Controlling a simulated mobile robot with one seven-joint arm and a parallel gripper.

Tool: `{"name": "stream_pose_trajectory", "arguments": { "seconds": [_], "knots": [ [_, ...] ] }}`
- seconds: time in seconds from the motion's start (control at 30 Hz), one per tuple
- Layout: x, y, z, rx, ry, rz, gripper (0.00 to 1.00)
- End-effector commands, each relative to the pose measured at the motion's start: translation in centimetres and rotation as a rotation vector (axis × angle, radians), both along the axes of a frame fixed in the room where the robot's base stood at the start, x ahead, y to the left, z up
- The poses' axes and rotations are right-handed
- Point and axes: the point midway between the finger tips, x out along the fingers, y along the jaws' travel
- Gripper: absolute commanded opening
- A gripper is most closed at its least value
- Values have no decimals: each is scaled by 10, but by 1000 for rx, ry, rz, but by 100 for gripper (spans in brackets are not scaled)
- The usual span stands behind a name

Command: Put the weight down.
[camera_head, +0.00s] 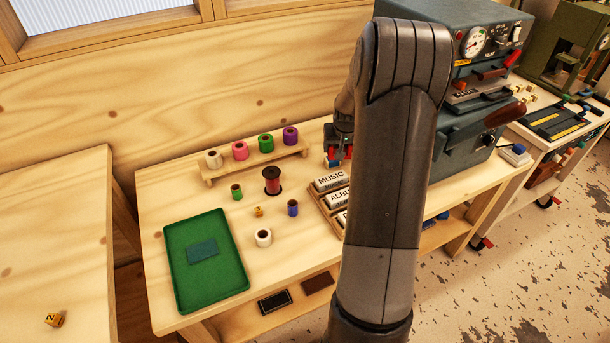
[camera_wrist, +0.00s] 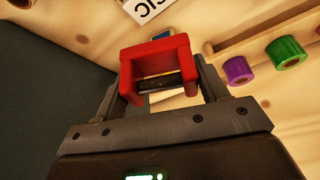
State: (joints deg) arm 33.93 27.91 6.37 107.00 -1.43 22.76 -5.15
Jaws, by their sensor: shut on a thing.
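My gripper (camera_wrist: 166,88) is shut on a red bracket-shaped piece in the wrist view. This red piece (camera_wrist: 155,52) has a dark bar across its opening, and I cannot tell for sure that it is the weight. A blue patch shows just beyond it. In the head view my gripper (camera_head: 340,150) is over the back of the workbench, between the roll rack and the grey machine, with the red piece (camera_head: 333,158) at its tip. My arm hides part of it, and I cannot tell whether the piece touches the bench.
The rack (camera_head: 255,162) with several foil rolls stands left of my gripper. A box of labelled blocks (camera_head: 330,205) is in front, partly behind my arm. The grey machine (camera_head: 465,125) is close on the right. A green tray (camera_head: 207,262) lies front left, with some bare bench around it.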

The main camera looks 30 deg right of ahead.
Motion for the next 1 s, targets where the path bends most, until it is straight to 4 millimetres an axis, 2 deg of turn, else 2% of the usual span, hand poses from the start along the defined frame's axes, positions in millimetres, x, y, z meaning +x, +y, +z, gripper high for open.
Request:
{"name": "stream_pose_trajectory", "arguments": {
  "seconds": [0.23, 0.7, 1.0],
  "knots": [
    [10, 9, -23, 0, 1, 3, 26],
    [78, 69, -77, 0, 0, 3, 26],
    [88, 78, -93, 0, 1, 0, 26]
  ]
}}
